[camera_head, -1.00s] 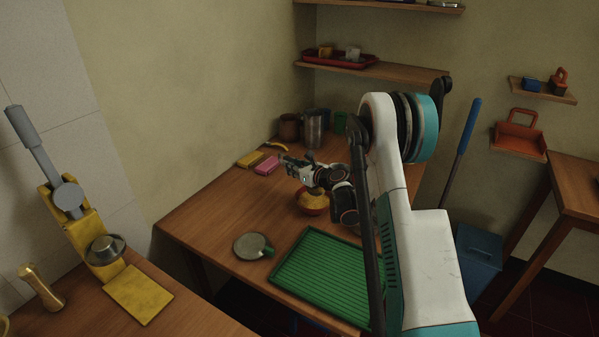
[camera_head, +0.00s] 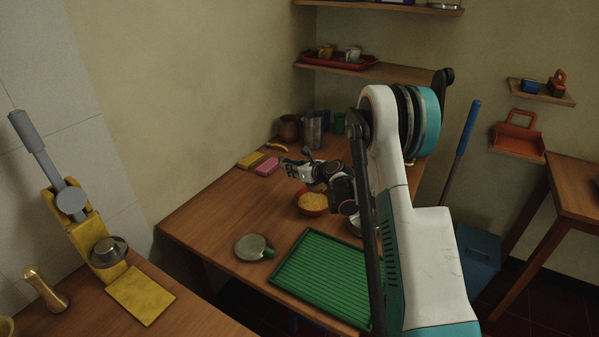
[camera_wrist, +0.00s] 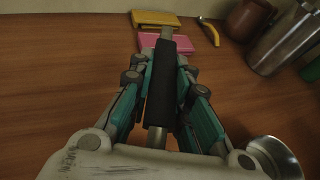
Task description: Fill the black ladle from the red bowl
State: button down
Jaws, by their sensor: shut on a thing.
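My gripper (camera_head: 287,164) is above the back part of the wooden table, beyond the red bowl. In the wrist view its fingers (camera_wrist: 163,92) are shut on the black grip of the ladle (camera_wrist: 168,75), with metal shaft showing past both ends of the grip. A shiny metal cup shape (camera_wrist: 272,157) shows at the lower right of the wrist view; I cannot tell whether it is the ladle's scoop. The red bowl (camera_head: 313,211) stands on the table near my wrist, filled with yellow contents (camera_head: 313,201). It is out of the wrist view.
A green ribbed tray (camera_head: 325,277) and a grey round dish with a green handle (camera_head: 251,247) lie in front. Yellow (camera_head: 250,160) and pink (camera_head: 267,166) blocks, a brown pot (camera_head: 289,127) and a metal canister (camera_head: 313,130) are at the back. The table's left part is clear.

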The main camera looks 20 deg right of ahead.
jog(key=shift+f, duration=0.1)
dwell(0.4)
jog(key=shift+w+a+f+t+b, duration=0.15)
jog(key=shift+w+f+t+b, duration=0.25)
jog(key=shift+b, duration=0.45)
jog(key=shift+s+d+b, duration=0.15)
jog(key=shift+d+b, duration=0.35)
jog(key=shift+d, duration=0.2)
dwell(2.6)
